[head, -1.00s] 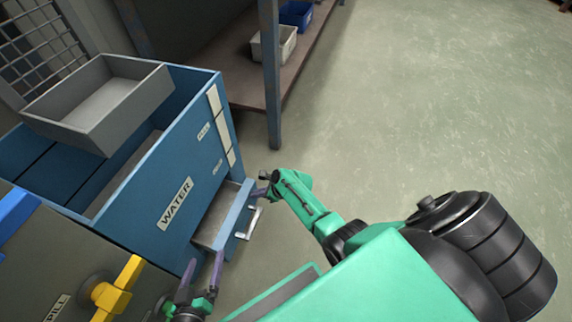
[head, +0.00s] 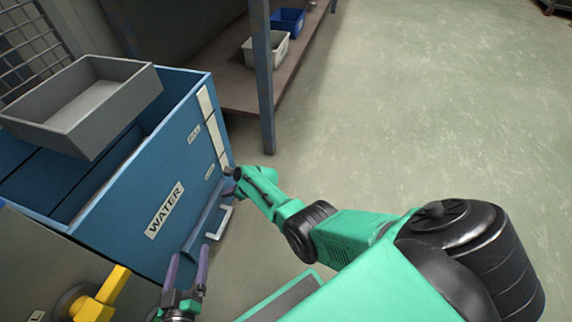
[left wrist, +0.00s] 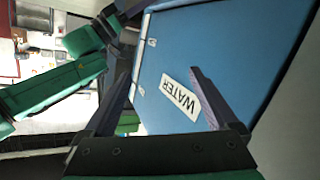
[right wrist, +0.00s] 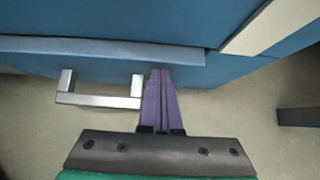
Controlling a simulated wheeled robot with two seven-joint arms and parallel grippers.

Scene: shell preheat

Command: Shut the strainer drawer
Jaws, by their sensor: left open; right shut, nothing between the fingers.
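The strainer drawer (head: 206,218) is low in the blue cabinet marked WATER (head: 125,195). Its blue front stands slightly proud of the cabinet face, and no drawer interior shows. Its silver handle (head: 222,222) also shows in the right wrist view (right wrist: 100,101). My right gripper (head: 231,187) is shut and empty. In the right wrist view its purple fingers (right wrist: 160,73) point at the drawer front beside the handle's right end; contact is hard to tell. My left gripper (head: 188,252) is open and empty, near the cabinet's lower corner. In the left wrist view its fingers (left wrist: 162,70) flank the WATER label.
A grey tray (head: 82,104) sits tilted on top of the open-topped cabinet. A yellow handle (head: 103,298) is at lower left. A shelf post (head: 263,90) stands behind, with white (head: 266,49) and blue bins (head: 288,20) on the shelf. Floor to the right is clear.

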